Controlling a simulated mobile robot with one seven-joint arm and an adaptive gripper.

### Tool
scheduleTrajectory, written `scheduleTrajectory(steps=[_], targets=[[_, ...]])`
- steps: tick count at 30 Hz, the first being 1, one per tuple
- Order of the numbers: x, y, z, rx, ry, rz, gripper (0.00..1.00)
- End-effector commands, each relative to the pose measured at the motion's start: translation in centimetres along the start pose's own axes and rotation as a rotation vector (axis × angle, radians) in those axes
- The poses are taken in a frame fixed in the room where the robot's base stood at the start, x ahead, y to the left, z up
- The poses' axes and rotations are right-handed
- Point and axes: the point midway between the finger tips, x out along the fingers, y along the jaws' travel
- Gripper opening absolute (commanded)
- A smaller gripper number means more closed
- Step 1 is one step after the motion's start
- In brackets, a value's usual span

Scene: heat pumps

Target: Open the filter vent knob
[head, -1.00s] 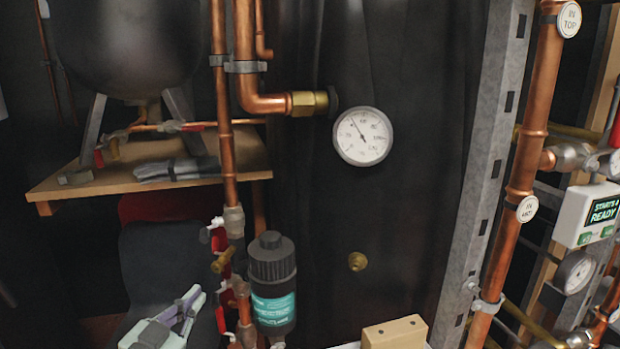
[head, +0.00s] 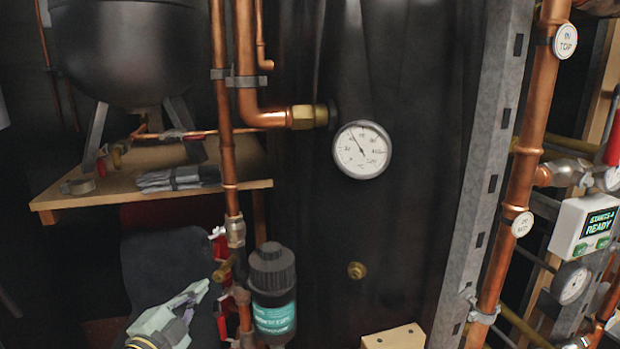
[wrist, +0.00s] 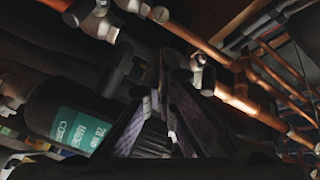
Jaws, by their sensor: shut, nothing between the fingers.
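The filter (head: 273,312) is a dark cylinder with a teal label and a ribbed black cap (head: 271,262), standing upright beside a copper pipe. A small brass stub (head: 223,270) sticks out left of it; I cannot tell which part is the vent knob. My gripper (head: 204,288) is shut and empty, left of the filter and just below the stub, apparently not touching either. In the wrist view the filter with its label (wrist: 83,132) lies to the left of my gripper (wrist: 165,82). The view past the fingertips is dark and partly hidden by the fingers.
A wooden shelf (head: 105,200) with gloves is at the upper left. A cardboard box (head: 394,338) is below.

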Motion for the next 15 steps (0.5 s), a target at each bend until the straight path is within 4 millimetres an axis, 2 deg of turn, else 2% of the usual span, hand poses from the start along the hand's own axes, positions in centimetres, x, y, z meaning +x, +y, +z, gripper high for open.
scheduleTrajectory(steps=[6, 15], targets=[[1.9, 0.3, 0.1, 0.002, 0.003, -0.001, 0.00], [2.6, 0.2, 0.0, 0.000, 0.002, 0.001, 0.00]])
